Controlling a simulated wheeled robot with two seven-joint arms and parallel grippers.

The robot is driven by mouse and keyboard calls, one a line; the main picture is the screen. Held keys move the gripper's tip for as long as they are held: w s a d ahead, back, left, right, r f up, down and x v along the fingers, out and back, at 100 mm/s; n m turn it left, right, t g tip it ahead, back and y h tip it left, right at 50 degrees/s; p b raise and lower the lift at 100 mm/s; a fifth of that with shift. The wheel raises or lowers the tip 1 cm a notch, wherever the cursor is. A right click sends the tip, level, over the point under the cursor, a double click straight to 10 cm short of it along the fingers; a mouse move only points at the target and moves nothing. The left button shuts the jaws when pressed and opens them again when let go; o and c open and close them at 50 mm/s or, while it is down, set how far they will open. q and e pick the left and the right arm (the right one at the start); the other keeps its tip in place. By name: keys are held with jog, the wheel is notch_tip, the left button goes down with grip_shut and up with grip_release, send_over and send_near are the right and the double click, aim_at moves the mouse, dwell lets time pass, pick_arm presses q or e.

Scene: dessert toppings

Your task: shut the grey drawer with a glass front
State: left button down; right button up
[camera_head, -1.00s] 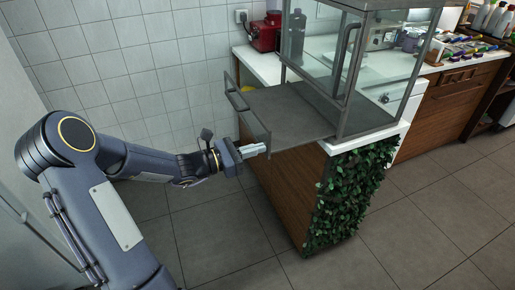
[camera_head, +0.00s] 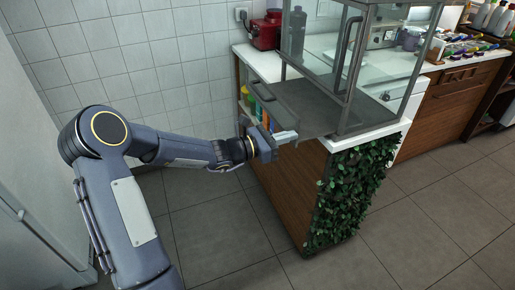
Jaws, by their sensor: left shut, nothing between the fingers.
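The grey drawer (camera_head: 312,108) is a flat tray at the base of the glass display case (camera_head: 375,65). It sticks out partway over the left side of the wooden counter. Its glass front with a dark handle (camera_head: 262,91) faces left. My left gripper (camera_head: 291,136) is shut and empty at the near end of the drawer front. It appears to be against that front, though exact contact is hard to see. The gripper hides the lower near part of the front. My right gripper is out of view.
The counter (camera_head: 288,187) has a wooden side and a leafy panel (camera_head: 347,195) at its near end. Colourful bottles (camera_head: 258,112) stand on a shelf under the drawer. A red appliance (camera_head: 265,31) sits behind. The tiled floor at left is clear.

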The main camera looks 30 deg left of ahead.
aim_at(343, 120)
pick_arm(q)
jog(key=b+x, duration=0.2)
jog(key=x, duration=1.3)
jog(key=shift+w+d, duration=0.1)
jog(key=shift+d, duration=0.05)
jog(key=shift+r, duration=0.1)
jog(key=shift+w+r, duration=0.1)
jog(key=shift+r, duration=0.05)
